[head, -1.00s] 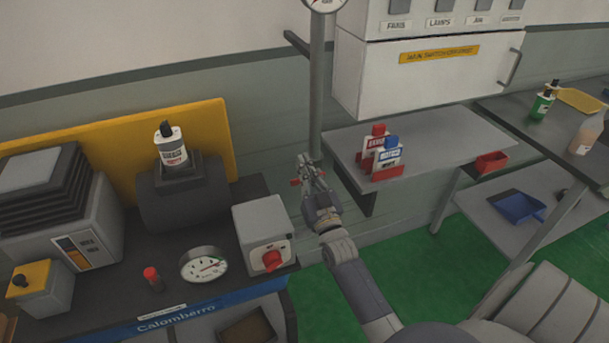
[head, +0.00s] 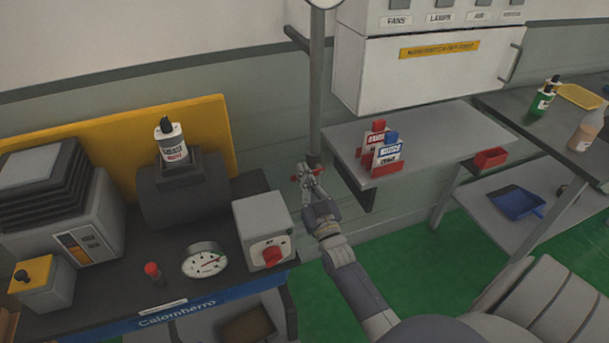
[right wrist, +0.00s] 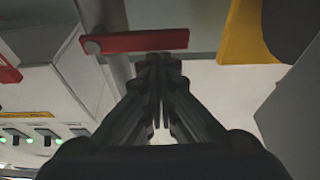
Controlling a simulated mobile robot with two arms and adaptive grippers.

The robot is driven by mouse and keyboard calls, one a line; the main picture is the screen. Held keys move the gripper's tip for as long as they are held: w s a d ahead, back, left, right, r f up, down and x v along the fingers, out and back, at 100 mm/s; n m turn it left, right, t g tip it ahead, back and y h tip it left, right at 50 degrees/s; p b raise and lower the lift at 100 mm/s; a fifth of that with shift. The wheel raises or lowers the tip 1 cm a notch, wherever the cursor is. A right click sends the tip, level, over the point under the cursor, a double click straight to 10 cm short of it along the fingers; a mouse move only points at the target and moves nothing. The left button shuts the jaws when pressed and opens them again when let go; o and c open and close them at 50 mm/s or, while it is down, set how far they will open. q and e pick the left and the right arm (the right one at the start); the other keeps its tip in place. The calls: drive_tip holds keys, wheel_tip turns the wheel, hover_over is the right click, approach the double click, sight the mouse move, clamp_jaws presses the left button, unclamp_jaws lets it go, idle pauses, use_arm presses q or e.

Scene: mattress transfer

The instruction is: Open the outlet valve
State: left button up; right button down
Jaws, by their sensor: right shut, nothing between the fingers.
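The outlet valve's red lever (right wrist: 140,41) lies across the grey vertical pipe in the right wrist view, with a round grey pivot at its left end. In the head view only small red bits of the lever (head: 295,178) show around my gripper, low on the pipe (head: 317,85). My right gripper (head: 308,172) is shut and empty. In the right wrist view its fingertips (right wrist: 159,58) are at the edge of the lever, near its free end; I cannot tell whether they touch it. My left gripper is not in view.
A grey shelf (head: 450,135) with red and blue-capped containers stands right of the pipe. Left is a dark bench (head: 110,290) with a gauge (head: 204,261) and a red-knobbed switch box (head: 263,230). A white cabinet (head: 425,75) hangs above the shelf.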

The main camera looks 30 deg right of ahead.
drive_tip(key=shift+a+f+n+y, duration=0.1)
drive_tip(key=shift+f+n+y, duration=0.3)
drive_tip(key=shift+n, duration=0.4)
drive_tip(key=d+f+n+g+y+b, duration=0.3)
drive_tip(key=f+n+y, duration=0.3)
drive_tip(key=n, duration=1.4)
drive_tip(key=shift+s+d+f, duration=0.25)
drive_tip(key=shift+s+f, duration=0.15)
drive_tip(key=shift+f, duration=0.75)
drive_tip(key=shift+n, duration=0.3)
